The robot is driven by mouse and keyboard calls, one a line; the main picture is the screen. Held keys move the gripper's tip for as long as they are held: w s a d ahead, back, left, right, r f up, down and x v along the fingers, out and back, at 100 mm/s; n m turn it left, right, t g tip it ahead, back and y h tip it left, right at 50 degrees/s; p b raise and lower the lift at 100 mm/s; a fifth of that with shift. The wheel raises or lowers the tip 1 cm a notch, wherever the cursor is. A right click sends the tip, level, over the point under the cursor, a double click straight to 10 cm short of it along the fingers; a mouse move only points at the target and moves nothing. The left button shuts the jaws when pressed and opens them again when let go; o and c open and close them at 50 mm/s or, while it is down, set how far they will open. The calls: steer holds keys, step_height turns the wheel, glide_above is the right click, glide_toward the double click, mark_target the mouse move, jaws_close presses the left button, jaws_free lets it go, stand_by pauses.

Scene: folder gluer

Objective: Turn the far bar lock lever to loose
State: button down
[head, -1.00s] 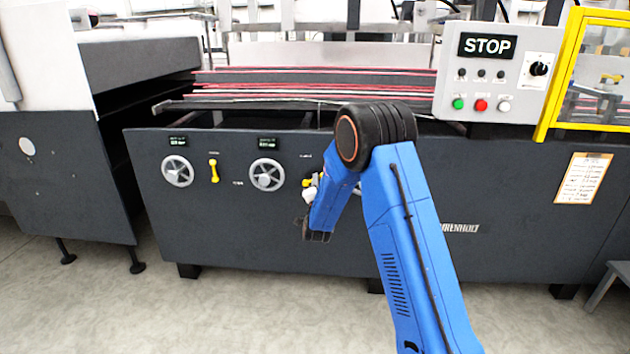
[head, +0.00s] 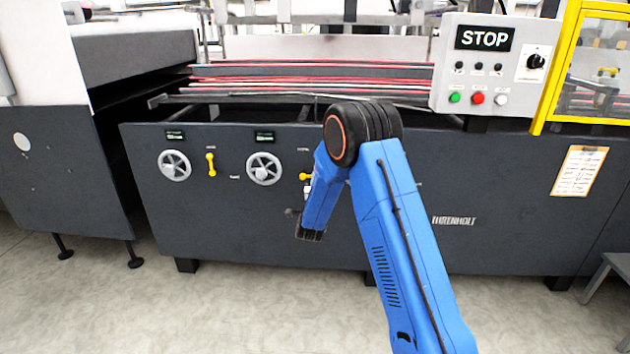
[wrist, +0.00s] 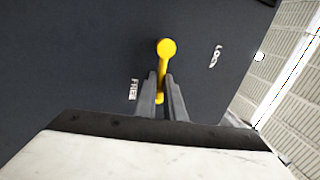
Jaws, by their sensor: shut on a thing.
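In the wrist view a yellow lever (wrist: 165,65) stands on the dark panel, its round end toward the top of the picture. My gripper (wrist: 160,88) is shut on its lower part, one finger on each side. The label FREE (wrist: 134,90) is just left of the fingers; the label LOCK (wrist: 216,56) is to the right, farther off. In the head view only a bit of this yellow lever (head: 305,177) shows beside my blue arm, which hides most of the gripper and the panel there.
Another yellow lever (head: 211,165) stands upright between two handwheels, left (head: 174,166) and right (head: 264,168), each under a small display. A grey control box with a STOP sign (head: 485,38) and a yellow guard frame (head: 553,75) are at the right.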

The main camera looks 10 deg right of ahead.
steer(key=shift+f, duration=0.1)
steer(key=c, duration=1.9)
jaws_free()
steer(key=shift+o, duration=0.2)
steer(key=v, duration=1.7)
steer(key=shift+s, duration=0.25)
